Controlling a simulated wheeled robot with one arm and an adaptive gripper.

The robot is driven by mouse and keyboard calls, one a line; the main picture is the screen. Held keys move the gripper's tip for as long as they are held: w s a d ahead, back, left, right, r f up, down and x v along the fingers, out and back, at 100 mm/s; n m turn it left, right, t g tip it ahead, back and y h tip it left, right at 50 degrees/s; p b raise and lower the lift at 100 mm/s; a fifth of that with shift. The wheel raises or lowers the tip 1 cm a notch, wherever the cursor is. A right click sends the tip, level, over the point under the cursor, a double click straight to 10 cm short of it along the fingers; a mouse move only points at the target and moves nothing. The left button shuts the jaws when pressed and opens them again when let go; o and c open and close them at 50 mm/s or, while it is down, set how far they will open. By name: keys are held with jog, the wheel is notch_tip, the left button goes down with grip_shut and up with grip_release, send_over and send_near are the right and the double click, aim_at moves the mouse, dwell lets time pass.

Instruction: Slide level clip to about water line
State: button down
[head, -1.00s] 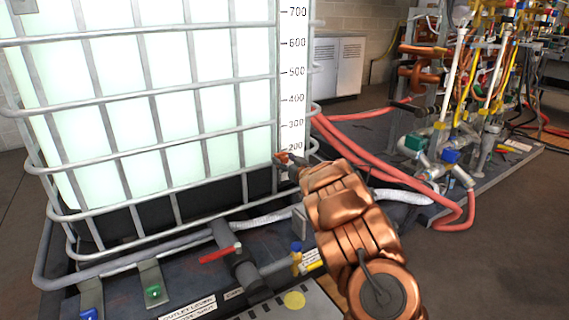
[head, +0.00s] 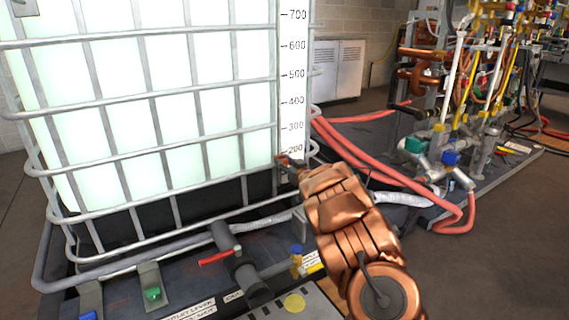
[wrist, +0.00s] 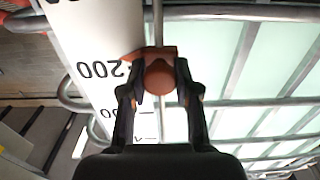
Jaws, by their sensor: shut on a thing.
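The level clip (wrist: 159,75) is orange-red, with a rounded knob and a flat pointer. It sits on a thin upright rod beside the white scale strip (head: 292,90). Its pointer is close to the 200 mark in the wrist view. In the head view the clip (head: 283,159) is small, just below the 200 label. My gripper (wrist: 160,92) is shut on the clip, one dark finger on each side of the knob. The white caged tank (head: 190,95) glows pale green-white, with a dark band at its bottom.
Metal cage bars (head: 140,93) run close beside the clip. Red hoses (head: 370,165) lie on the right. A red-handled outlet valve (head: 222,256) stands in front of the tank. A pipe rack (head: 460,110) stands at the right, with bare floor before it.

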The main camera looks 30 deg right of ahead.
jog(key=shift+r, duration=0.15)
notch_tip(320, 180, up, 52)
jog(key=p, duration=4.3)
jog(key=c, duration=0.8)
grip_release()
jog(key=shift+c, duration=0.2)
jog(key=shift+s, duration=0.1)
jog(key=s, duration=1.2)
jog(key=shift+a, duration=0.3)
jog(key=shift+w, duration=0.1)
